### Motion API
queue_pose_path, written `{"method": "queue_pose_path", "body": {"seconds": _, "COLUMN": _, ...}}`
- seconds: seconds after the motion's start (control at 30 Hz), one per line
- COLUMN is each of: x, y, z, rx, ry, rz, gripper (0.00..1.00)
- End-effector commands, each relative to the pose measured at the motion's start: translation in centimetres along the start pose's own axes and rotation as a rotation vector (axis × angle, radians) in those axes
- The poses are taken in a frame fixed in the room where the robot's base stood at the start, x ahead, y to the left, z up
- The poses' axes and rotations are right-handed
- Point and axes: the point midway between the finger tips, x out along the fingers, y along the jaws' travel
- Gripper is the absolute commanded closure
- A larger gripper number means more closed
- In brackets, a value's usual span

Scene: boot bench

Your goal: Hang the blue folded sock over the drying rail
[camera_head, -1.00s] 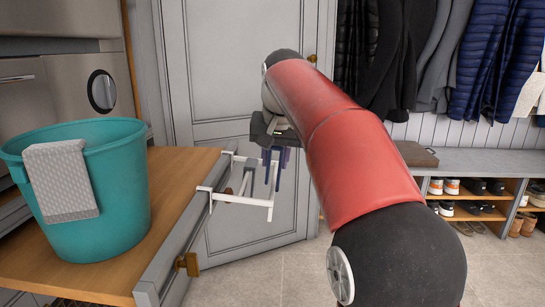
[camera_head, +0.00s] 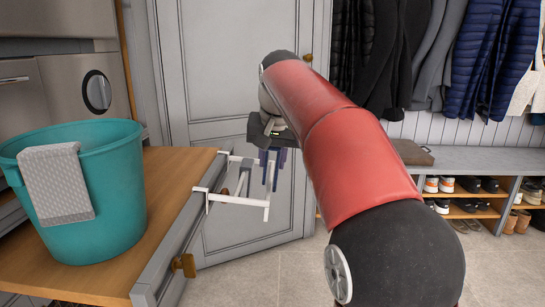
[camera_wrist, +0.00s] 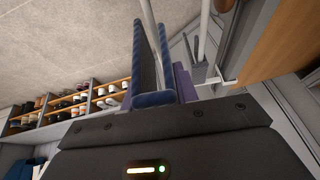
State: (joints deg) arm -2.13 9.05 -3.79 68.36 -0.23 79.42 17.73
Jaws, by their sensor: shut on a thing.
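The blue folded sock (camera_head: 271,172) is dark blue and hangs below my gripper (camera_head: 268,156), at the far part of the white drying rail (camera_head: 236,200). In the wrist view, my gripper (camera_wrist: 155,88) is shut on the sock (camera_wrist: 153,99), with purple fingers at its sides. The sock's two halves point away from the wrist, and a pale rail bar (camera_wrist: 149,22) shows between them, so the sock seems to straddle it. Whether the fold touches the bar cannot be told. My red arm hides part of the space to the right in the head view.
The rail is fixed to the edge of a wooden counter (camera_head: 165,190). A teal bucket (camera_head: 115,215) with a grey cloth (camera_head: 57,185) over its rim stands there. A grey door (camera_head: 228,85) is behind. A shoe bench (camera_head: 470,160) and hanging coats are at right.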

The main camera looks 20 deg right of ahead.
Motion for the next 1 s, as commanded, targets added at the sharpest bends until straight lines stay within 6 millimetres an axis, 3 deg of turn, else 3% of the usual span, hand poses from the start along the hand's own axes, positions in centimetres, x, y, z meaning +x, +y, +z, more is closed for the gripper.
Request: {"method": "queue_pose_path", "body": {"seconds": 1.0, "x": 0.58, "y": 0.08, "z": 0.25, "rx": 0.0, "ry": 0.0, "rz": 0.0, "gripper": 0.92}}
